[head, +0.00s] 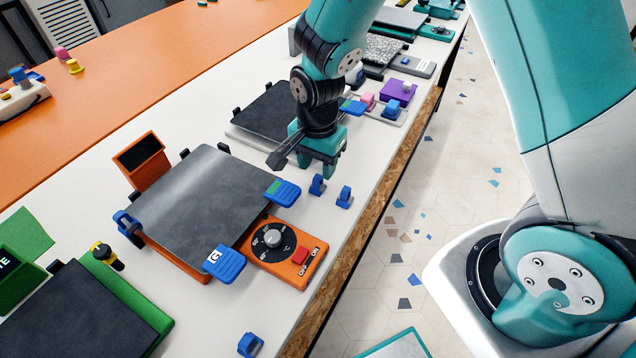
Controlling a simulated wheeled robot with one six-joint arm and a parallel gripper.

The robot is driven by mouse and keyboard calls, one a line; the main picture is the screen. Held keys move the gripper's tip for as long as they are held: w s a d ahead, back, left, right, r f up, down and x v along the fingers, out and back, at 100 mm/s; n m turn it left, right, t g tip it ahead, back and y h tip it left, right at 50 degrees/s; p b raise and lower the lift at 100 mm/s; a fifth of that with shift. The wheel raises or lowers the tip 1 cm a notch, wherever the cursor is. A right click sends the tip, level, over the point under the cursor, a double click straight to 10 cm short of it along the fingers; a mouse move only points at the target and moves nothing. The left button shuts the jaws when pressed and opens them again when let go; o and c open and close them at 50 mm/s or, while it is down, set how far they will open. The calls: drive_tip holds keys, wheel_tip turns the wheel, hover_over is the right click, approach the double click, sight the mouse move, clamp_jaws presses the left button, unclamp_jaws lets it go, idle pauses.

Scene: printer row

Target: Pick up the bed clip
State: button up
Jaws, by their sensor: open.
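Small blue clips lie loose on the white table: one clip (317,185) just below my gripper, a second clip (344,197) to its right, and a third (250,345) at the bottom. Another blue clip (128,222) sits at the left edge of the orange printer's dark bed (200,200). I cannot tell which clip the task means. My gripper (318,170) is open, pointing down over the table, close to the first two loose clips. Its fingers look empty, and its height above the table is hard to judge.
The orange control box (287,250) with a dial and blue tabs (225,263) (283,193) stand near the front edge. A green printer (150,322) is at lower left. More printers and a purple box (398,91) lie behind my gripper. The table's wooden edge (375,205) drops to the floor.

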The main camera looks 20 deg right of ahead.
sight(318, 176)
wheel_tip(318, 176, down, 4)
drive_tip(key=shift+f, duration=0.25)
clamp_jaws()
